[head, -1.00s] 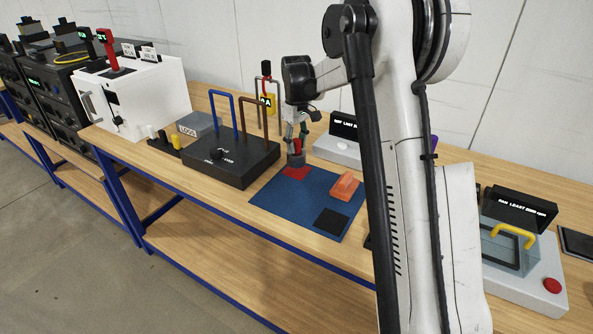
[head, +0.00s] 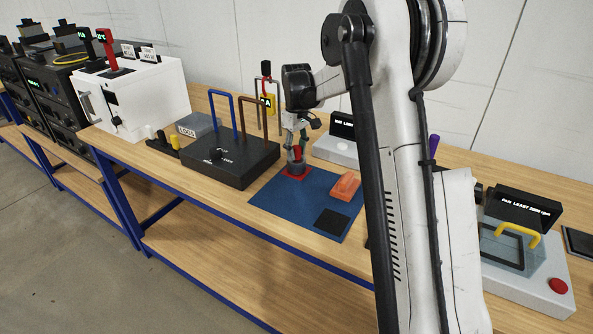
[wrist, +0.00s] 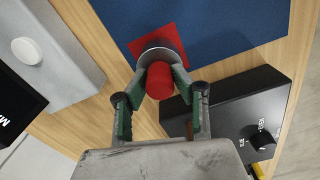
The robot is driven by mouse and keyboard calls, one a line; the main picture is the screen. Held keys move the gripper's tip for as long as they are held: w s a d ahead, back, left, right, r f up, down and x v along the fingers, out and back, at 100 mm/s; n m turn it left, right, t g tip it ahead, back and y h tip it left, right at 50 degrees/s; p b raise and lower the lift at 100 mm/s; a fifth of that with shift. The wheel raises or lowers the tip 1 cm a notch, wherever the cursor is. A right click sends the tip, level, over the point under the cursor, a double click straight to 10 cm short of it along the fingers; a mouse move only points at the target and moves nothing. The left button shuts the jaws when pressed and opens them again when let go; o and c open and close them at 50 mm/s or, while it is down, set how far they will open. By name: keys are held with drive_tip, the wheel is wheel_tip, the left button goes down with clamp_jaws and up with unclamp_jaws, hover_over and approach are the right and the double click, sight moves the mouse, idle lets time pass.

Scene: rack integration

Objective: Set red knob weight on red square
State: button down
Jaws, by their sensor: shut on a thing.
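The red knob weight (head: 297,153) has a red knob on a round dark grey base. The red square (head: 285,172) lies at the far left corner of the blue mat (head: 268,199). In the head view the base appears over the red square. In the wrist view the red knob (wrist: 160,80) sits between my fingers, with the red square (wrist: 168,38) visible around the far side of the base. Whether the base touches the square I cannot tell. My gripper (head: 297,148) is shut on the knob from above.
An orange block (head: 345,186) and a black square (head: 331,222) are on the mat's right side. A black box with blue and brown handles (head: 232,165) stands close left. A grey device with a white button (head: 340,149) stands behind. The mat's middle is bare.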

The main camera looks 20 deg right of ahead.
drive_tip(key=shift+f, duration=0.25)
drive_tip(key=c, duration=1.3)
unclamp_jaws()
drive_tip(key=shift+c, duration=0.2)
wheel_tip(320, 180, up, 12)
